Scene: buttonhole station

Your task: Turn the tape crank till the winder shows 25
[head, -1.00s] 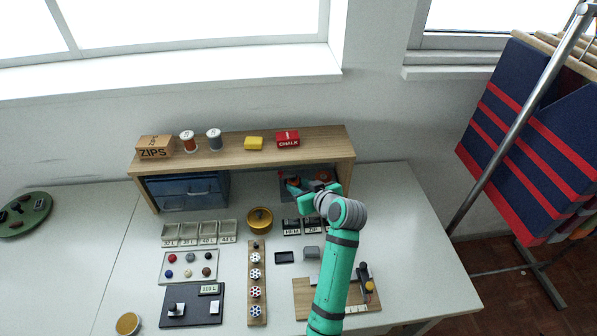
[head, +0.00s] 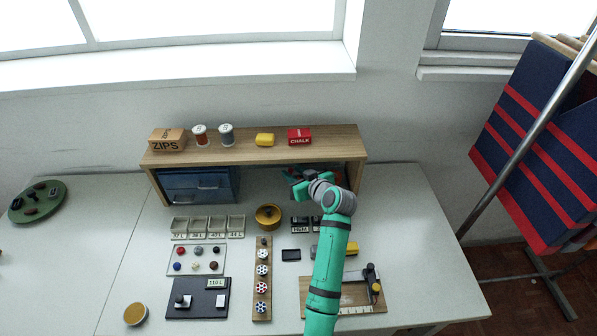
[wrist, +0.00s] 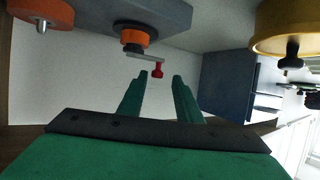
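The tape crank is in the wrist view: an orange hub (wrist: 134,36) on a grey-blue block (wrist: 165,14), with a thin pale arm ending in a red knob (wrist: 158,70). My gripper (wrist: 160,78) is open there, its two green fingers apart. The knob shows just at the fingertips, between them in the picture; I cannot tell whether they touch it. In the head view my gripper (head: 295,182) reaches under the right end of the wooden shelf, and my arm hides most of the winder. No winder number is readable in either view.
The wooden shelf (head: 250,149) overhangs the gripper. A blue drawer box (head: 198,186) stands to its left. A brass tin (head: 268,216) sits close by in front, and appears at right in the wrist view (wrist: 285,30). A second orange part (wrist: 42,10) is at upper left.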

